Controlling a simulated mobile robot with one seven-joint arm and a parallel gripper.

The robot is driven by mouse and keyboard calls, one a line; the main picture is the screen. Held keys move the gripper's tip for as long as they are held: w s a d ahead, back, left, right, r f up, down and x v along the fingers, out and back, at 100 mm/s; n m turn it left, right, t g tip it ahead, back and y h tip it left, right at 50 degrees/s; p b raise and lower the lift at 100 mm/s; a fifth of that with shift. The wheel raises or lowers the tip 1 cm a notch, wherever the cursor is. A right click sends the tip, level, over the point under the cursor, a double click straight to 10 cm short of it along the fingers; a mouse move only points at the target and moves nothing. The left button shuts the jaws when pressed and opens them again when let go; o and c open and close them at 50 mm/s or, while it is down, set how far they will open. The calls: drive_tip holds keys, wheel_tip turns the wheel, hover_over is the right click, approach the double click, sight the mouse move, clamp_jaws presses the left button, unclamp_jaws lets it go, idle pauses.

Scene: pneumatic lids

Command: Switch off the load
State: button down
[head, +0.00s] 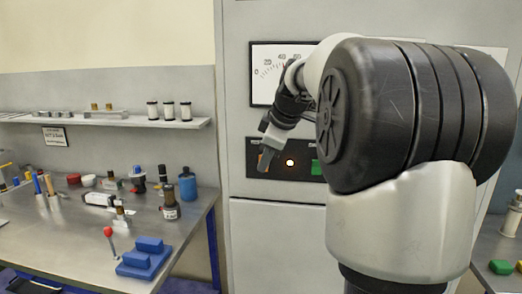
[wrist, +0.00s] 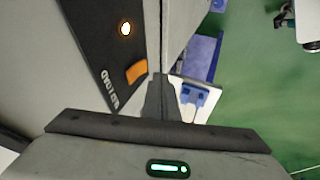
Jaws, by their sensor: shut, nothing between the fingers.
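A black control panel (head: 253,150) is set in the front of a grey cabinet. In the head view it carries an orange switch (head: 264,160), a lit lamp (head: 290,162) and a green part (head: 316,168). The wrist view shows the orange switch (wrist: 137,72) beside lettering that ends in "LOAD", with the lamp (wrist: 125,29) glowing. My gripper (head: 270,143) is at the panel, close to the switch. Its fingers (wrist: 160,85) are shut and empty, just beside the switch. I cannot tell whether they touch it. My arm hides the panel's right part.
A white gauge (head: 266,62) is above the panel, partly behind my arm. At left, a workbench (head: 75,235) holds bottles, tools and a blue block fixture (head: 145,257). A shelf (head: 120,121) holds several small jars. Another bench with a green block (head: 501,267) is at right.

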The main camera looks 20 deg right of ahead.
drive_tip(key=shift+w+d+f, duration=0.2)
drive_tip(key=shift+w+d, duration=0.3)
drive_tip(key=shift+w, duration=0.15)
drive_tip(key=shift+w+d+f, duration=0.2)
drive_tip(key=shift+w+d, duration=0.25)
drive_tip(key=shift+w, duration=0.15)
drive_tip(key=shift+w+d+f+t+b, duration=0.15)
drive_tip(key=shift+t+b, duration=0.15)
drive_tip(key=shift+b, duration=0.7)
drive_tip(key=shift+r+p, duration=0.6)
drive_tip(key=shift+r, duration=0.3)
